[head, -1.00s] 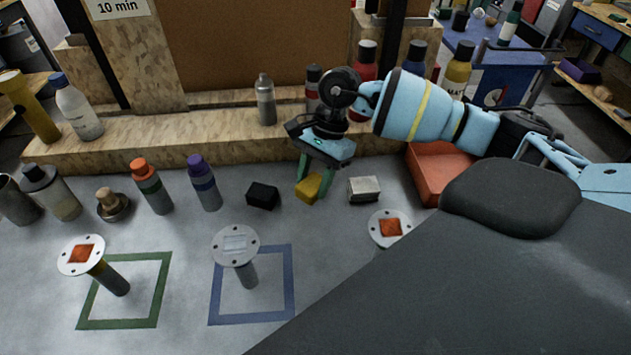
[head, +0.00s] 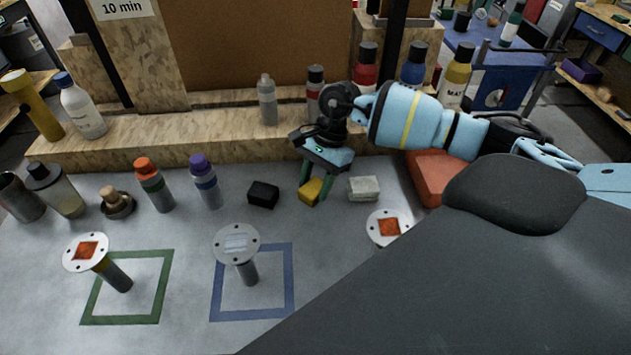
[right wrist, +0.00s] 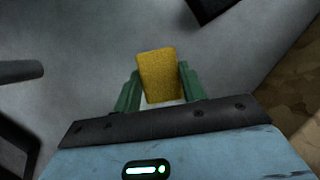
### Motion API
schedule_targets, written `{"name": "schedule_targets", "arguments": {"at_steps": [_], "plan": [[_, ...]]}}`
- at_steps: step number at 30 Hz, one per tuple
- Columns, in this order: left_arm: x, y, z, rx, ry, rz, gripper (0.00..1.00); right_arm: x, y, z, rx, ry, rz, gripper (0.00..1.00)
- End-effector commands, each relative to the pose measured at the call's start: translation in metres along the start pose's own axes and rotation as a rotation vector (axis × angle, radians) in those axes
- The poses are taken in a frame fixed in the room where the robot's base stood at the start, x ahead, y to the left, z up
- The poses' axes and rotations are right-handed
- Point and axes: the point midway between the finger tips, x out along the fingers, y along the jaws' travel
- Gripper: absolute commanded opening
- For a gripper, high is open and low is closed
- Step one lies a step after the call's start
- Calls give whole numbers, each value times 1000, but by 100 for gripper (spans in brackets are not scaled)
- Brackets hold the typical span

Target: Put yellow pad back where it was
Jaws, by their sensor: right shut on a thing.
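I cannot tell whether the pad is lifted off the surface. My left gripper is not in view.
Two round-topped posts stand by a green square outline (head: 160,290) and a blue square outline (head: 290,280). A third disc (head: 372,226) lies at right. Bottles (head: 205,182) stand at left, and a wooden ledge (head: 200,135) runs behind. A red-orange block (head: 432,175) is under my right arm.

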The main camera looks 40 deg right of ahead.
Motion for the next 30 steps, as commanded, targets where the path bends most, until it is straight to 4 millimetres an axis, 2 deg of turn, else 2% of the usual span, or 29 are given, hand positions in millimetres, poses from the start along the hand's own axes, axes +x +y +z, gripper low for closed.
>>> {"name": "schedule_targets", "arguments": {"at_steps": [3,4,9,17,21,26,30], "plan": [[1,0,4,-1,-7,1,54,3,0,-2,1,0,1,23],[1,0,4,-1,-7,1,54,4,0,-2,1,0,1,43],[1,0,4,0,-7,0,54,2,0,-1,0,0,0,63],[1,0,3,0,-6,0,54,2,0,-1,0,0,0,63],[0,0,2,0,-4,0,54,-6,0,0,0,1,-2,63],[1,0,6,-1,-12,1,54,-30,0,0,0,2,-2,63],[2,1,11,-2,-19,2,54,-59,-1,-1,0,2,-2,63]]}}
